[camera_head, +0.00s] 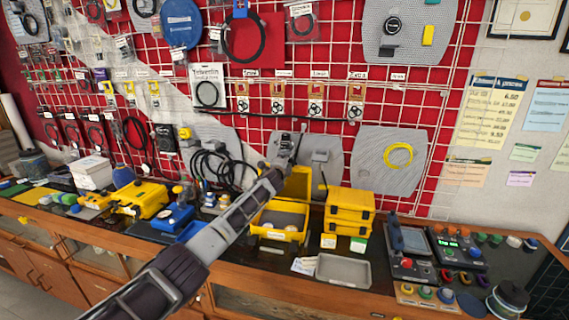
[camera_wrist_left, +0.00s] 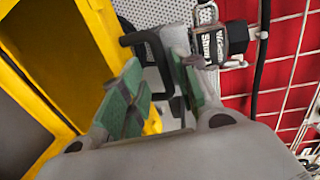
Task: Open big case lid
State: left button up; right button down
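The big yellow case (camera_head: 256,230) stands on the counter in the middle of the head view. Its lid (camera_head: 299,182) is raised and stands roughly upright at the back. My left arm crosses in front of the case from the lower left, hiding part of its left side. My left gripper (camera_head: 285,150) is above and behind the case, near the lid's upper edge. In the left wrist view, yellow case parts, likely the lid (camera_wrist_left: 100,25), lie left of the gripper (camera_wrist_left: 157,72). Its green-padded fingers are apart with no lid between them. My right gripper is not in view.
Two stacked yellow cases (camera_head: 349,210) stand right of the big case, with a grey tray (camera_head: 343,270) in front. A wire grid (camera_head: 460,110) with hanging tools is close behind the gripper. A black bracket (camera_wrist_left: 150,55) shows near the fingertips.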

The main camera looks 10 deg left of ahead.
pick_arm(q)
jog(key=shift+s, duration=0.1)
dwell(0.3)
jog(key=shift+s, duration=0.15)
jog(key=s+r, duration=0.1)
jog(key=s, duration=1)
jog(key=shift+s, duration=0.2)
dwell(0.9)
jog(key=shift+d+r, duration=0.1)
dwell(0.3)
